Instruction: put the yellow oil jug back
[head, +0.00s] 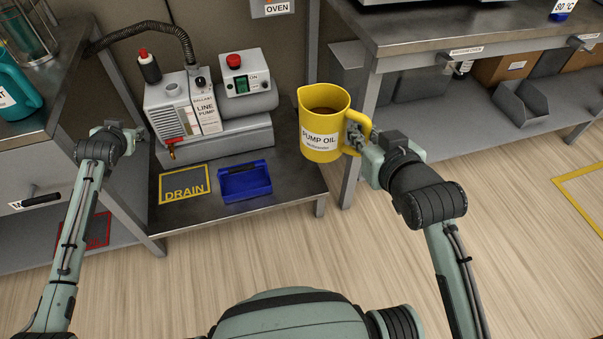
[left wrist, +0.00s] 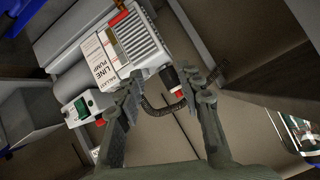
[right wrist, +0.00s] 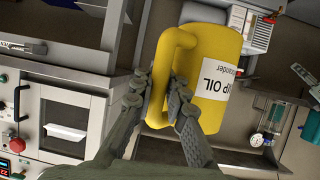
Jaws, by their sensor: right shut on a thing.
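The yellow oil jug (head: 321,120) is labelled PUMP OIL and has dark oil inside. It is upright, in the air by the right end of the pump's low table. My right gripper (head: 358,138) is shut on its handle; the right wrist view shows the jug (right wrist: 205,75) with the gripper's fingers (right wrist: 160,100) on the handle. My left gripper (head: 133,134) is empty at the left of the line pump (head: 185,110). In the left wrist view its fingers (left wrist: 165,105) are spread apart, with the pump and its black hose behind them.
The low table (head: 290,185) holds the pump, a yellow DRAIN outline (head: 185,185) and a blue tray (head: 244,182). A bench with a lower shelf (head: 440,120) stands at the right. A teal jug (head: 15,92) sits on the left bench. The floor in front is clear.

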